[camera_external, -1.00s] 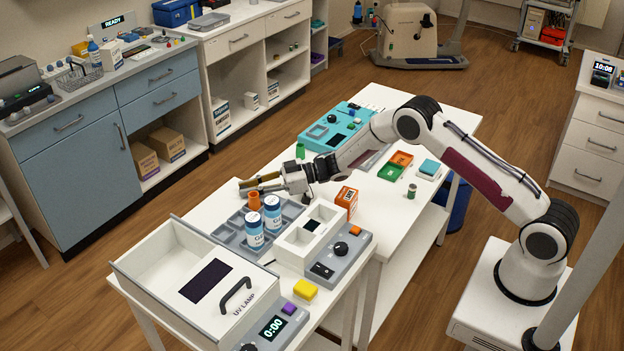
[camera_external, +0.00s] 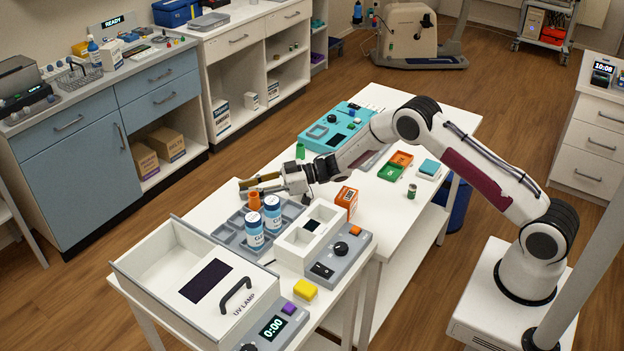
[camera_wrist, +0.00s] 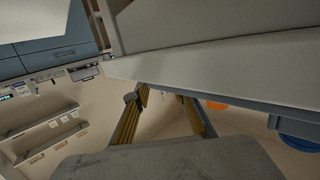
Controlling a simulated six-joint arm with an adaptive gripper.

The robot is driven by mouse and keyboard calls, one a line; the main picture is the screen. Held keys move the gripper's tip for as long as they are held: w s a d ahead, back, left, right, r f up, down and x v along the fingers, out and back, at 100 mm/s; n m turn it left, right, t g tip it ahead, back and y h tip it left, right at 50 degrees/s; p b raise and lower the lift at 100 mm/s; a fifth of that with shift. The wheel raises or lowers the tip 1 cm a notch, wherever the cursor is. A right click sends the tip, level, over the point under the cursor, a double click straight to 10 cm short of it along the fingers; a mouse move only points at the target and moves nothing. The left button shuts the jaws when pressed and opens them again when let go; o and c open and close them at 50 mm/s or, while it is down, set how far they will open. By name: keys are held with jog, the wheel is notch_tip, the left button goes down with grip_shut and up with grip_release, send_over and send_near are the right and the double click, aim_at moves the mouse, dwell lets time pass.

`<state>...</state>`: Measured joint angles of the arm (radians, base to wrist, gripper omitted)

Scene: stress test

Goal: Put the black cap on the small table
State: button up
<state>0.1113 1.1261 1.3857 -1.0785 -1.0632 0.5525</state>
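My gripper (camera_external: 243,187) has gold-coloured fingers and hovers over the back left of the white table (camera_external: 385,207), beside the orange cup and the grey tray. In the wrist view its fingers (camera_wrist: 164,95) stand apart with nothing clearly seen between them. I cannot pick out a black cap for certain. A round black knob (camera_external: 341,248) sits on a grey device, and it may be only a control. Which surface is the small table is not clear; a white table top holds the tray and the UV lamp box.
A UV lamp box (camera_external: 150,257) fills the front left. An orange box (camera_external: 346,200), green and orange trays (camera_external: 391,172) and a teal device (camera_external: 338,128) are farther back.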

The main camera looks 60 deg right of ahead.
jog(key=v, duration=0.7)
jog(key=shift+s+d, duration=0.2)
dwell(0.8)
jog(key=d+r+m+t+h, duration=0.1)
jog(key=d+r+h, duration=0.2)
jog(key=r, duration=0.4)
jog(key=d+r+m+t+h, duration=0.15)
jog(key=d+r+h, duration=0.25)
jog(key=r, duration=0.4)
jog(key=s+d+r+m+g+h, duration=0.2)
jog(key=s+d+r+m+h, duration=0.25)
jog(key=s+r, duration=0.6)
jog(key=s+a+f+g, duration=0.1)
jog(key=s+g, duration=0.1)
jog(key=s, duration=1.1)
jog(key=s+a+f+m+g, duration=0.1)
jog(key=s+a+f+g, duration=0.1)
jog(key=s, duration=1.2)
jog(key=s+a+f+m+g, duration=0.1)
jog(key=s+a+f+g, duration=0.1)
jog(key=s, duration=1.1)
jog(key=shift+s+f, duration=0.15)
jog(key=shift+f, duration=0.1)
